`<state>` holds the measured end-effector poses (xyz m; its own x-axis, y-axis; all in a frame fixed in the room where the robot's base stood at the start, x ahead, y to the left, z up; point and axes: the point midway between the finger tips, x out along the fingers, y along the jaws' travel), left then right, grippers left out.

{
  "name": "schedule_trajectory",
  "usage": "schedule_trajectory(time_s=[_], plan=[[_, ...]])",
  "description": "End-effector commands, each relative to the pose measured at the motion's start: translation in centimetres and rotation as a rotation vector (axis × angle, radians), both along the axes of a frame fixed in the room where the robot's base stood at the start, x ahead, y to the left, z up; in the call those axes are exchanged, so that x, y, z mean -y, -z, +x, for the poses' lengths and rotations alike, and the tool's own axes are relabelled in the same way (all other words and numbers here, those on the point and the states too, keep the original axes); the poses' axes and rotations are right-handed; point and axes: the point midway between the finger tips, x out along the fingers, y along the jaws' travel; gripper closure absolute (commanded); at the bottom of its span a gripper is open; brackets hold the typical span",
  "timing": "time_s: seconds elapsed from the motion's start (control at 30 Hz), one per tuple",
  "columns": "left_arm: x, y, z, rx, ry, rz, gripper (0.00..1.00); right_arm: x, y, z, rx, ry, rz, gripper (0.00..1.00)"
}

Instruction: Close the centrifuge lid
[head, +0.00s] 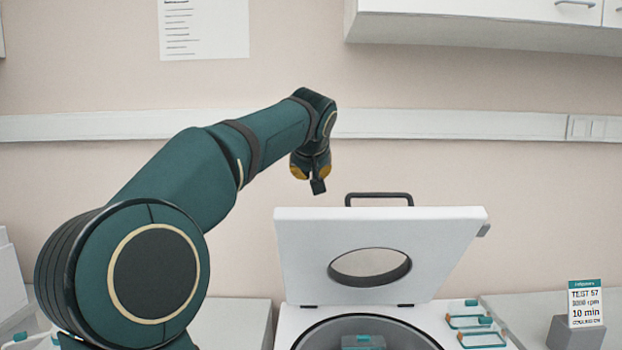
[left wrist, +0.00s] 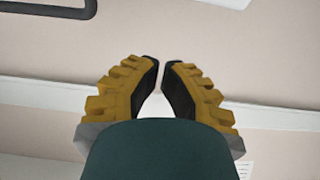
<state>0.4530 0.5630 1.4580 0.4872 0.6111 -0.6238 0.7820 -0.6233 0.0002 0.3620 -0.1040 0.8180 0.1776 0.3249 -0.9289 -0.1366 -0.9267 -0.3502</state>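The centrifuge lid (head: 290,245) is a white panel with a round window, raised steeply above the centrifuge body (head: 291,322). Its black handle (head: 379,195) sits on the top edge. The handle also shows in part at the upper left of the left wrist view (left wrist: 45,10). My left gripper (head: 318,186) is above and left of the handle, apart from it, with fingertips pointing down. In the left wrist view its two fingers (left wrist: 160,64) are nearly together with nothing between them. My right gripper is not in view.
The centrifuge bowl (head: 310,332) is open, with a grey and teal part (head: 363,342) inside. Teal-and-white wire pieces (head: 470,321) lie on the right. A sign on a grey block (head: 575,333) stands further right. A wall cabinet (head: 480,25) hangs above.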

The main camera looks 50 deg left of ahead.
Motion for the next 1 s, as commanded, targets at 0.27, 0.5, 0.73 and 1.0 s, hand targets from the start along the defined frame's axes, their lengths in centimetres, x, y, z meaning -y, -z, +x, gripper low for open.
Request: schedule_trajectory(time_s=[0.27, 0.5, 0.73, 1.0], plan=[[-3.2, 3.4, 2.6, -0.003, -0.001, -0.003, 1.0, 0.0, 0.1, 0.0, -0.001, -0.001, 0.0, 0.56], [-4.6, 5.5, 3.7, 0.001, 0.001, 0.002, 1.0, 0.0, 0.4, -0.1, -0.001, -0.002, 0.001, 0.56], [-3.0, 6.8, 2.3, -0.001, 0.001, 0.001, 1.0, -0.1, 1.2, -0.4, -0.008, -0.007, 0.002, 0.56], [-2.3, 7.3, 1.8, -0.001, 0.001, -0.001, 1.0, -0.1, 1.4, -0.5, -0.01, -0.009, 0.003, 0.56]])
